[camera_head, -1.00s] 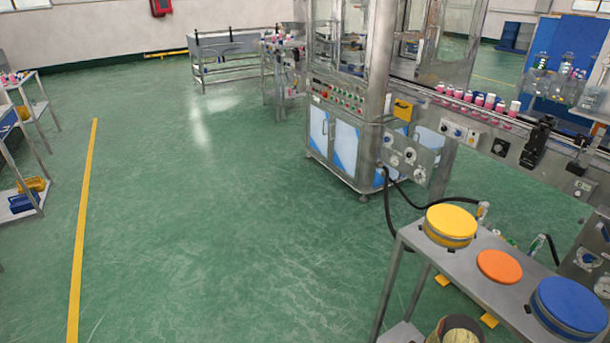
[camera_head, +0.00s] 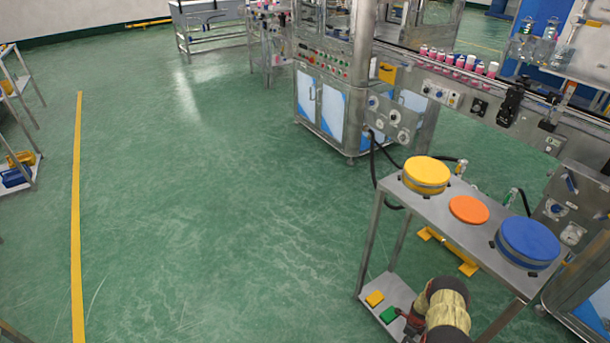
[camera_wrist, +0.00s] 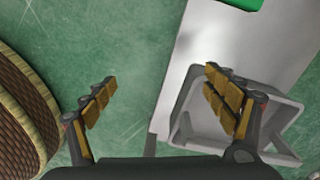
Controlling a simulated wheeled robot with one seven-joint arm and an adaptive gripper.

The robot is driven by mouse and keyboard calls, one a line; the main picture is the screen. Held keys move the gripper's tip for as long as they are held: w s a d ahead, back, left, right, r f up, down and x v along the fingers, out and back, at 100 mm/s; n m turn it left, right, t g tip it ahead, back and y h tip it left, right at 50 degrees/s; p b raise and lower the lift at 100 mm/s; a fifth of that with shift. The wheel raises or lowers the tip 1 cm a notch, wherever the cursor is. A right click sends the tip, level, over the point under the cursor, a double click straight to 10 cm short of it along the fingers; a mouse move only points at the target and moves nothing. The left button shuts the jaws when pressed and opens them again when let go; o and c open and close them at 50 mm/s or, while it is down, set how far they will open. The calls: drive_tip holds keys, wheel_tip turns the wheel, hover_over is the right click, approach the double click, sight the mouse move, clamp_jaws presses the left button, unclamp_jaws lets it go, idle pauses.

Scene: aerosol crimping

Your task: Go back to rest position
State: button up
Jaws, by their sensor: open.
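My gripper (camera_wrist: 160,85) is open and empty in the wrist view, its two yellow-padded fingers wide apart. Its left finger shows over green floor, and its right finger shows in front of a grey open tray (camera_wrist: 284,142). The tray appears empty, though the finger hides part of it. In the head view, a tan and dark part of my arm shows at the bottom, beside the metal cart; my fingers cannot be made out there.
The metal cart (camera_head: 400,206) carries a yellow round lid (camera_head: 426,175), an orange disc (camera_head: 469,209) and a blue round lid (camera_head: 527,242). A yellow block (camera_head: 375,298) and a green block (camera_head: 389,314) lie on its lower shelf. The machine (camera_head: 322,110) stands behind.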

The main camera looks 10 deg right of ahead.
drive_tip(key=s+a+r+n+g+y, duration=0.2)
drive_tip(key=s+a+r+n, duration=0.1)
drive_tip(key=s+a+n, duration=0.4)
drive_tip(key=w+a+r+n+p, duration=0.1)
drive_tip(key=a+r+n, duration=0.25)
drive_tip(key=r, duration=1.35)
drive_tip(key=w+a+r+n+h, duration=0.1)
drive_tip(key=a+r+n, duration=0.3)
drive_tip(key=r, duration=1.3)
drive_tip(key=w+a+r+n+p, duration=0.15)
drive_tip(key=r+n, duration=0.45)
drive_tip(key=r, duration=1.2)
drive_tip(key=s+a+r+n+t+p, duration=0.1)
drive_tip(key=s+a+r, duration=0.4)
drive_tip(key=r, duration=0.7)
drive_tip(key=s+a+r+n+t+h+p, duration=0.1)
drive_tip(key=s+a+r+n+t, duration=0.2)
drive_tip(key=r, duration=0.9)
drive_tip(key=s+a+r+n+t+p, duration=0.1)
drive_tip(key=s+a+r+n+t, duration=0.2)
drive_tip(key=s+a+r, duration=0.5)
wheel_tip(320, 180, up, 5)
drive_tip(key=a+t, duration=0.1)
drive_tip(key=a, duration=0.2)
drive_tip(key=shift+s, duration=0.3)
drive_tip(key=shift+r, duration=0.1)
